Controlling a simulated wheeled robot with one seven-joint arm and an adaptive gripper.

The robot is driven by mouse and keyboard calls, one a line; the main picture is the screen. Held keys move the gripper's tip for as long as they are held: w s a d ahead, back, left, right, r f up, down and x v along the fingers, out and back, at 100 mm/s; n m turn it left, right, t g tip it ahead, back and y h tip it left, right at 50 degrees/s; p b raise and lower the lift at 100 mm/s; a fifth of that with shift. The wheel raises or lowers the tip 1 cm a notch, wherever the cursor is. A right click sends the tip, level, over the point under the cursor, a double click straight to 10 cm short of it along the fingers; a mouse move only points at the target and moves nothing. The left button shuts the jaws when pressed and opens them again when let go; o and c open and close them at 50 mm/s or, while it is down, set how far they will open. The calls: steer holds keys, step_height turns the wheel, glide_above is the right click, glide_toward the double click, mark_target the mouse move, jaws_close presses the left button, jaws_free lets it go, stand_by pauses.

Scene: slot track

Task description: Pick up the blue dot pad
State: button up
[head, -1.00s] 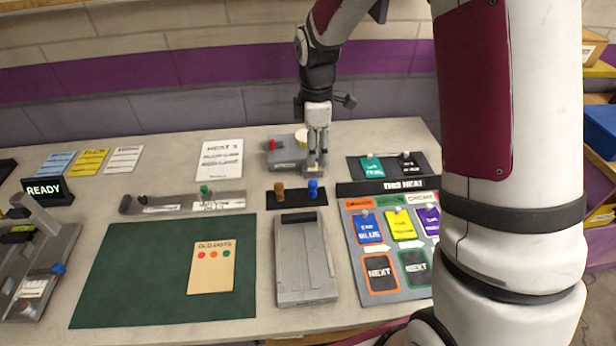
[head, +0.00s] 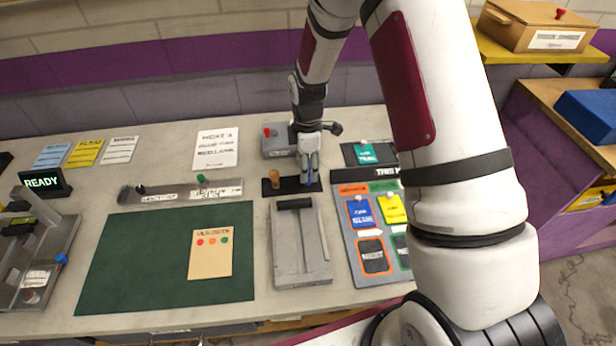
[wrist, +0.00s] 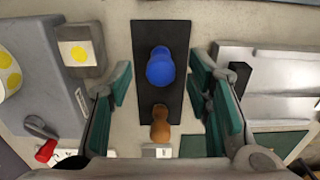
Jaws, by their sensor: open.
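The blue dot pad (wrist: 161,68) stands on a black strip (wrist: 158,35) in the wrist view, shown as a rounded blue knob seen from above. A brown dabber (wrist: 160,124) stands on the same strip, below it in that view. My gripper (wrist: 159,85) is open and empty, with one teal-lined finger on each side of the strip. The blue pad lies between the fingers, with a gap on both sides. In the head view my gripper (head: 309,180) is at the right end of the strip and largely covers the blue pad.
A grey device with a red knob (wrist: 46,151) is left of the strip in the wrist view, near a small block with a yellow dot (wrist: 79,53). In the head view a grey tray (head: 301,250) lies in front of the strip. The green mat (head: 140,260) is left.

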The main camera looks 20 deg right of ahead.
steer(key=shift+f, duration=1.4)
jaws_close()
steer(key=shift+r, duration=0.1)
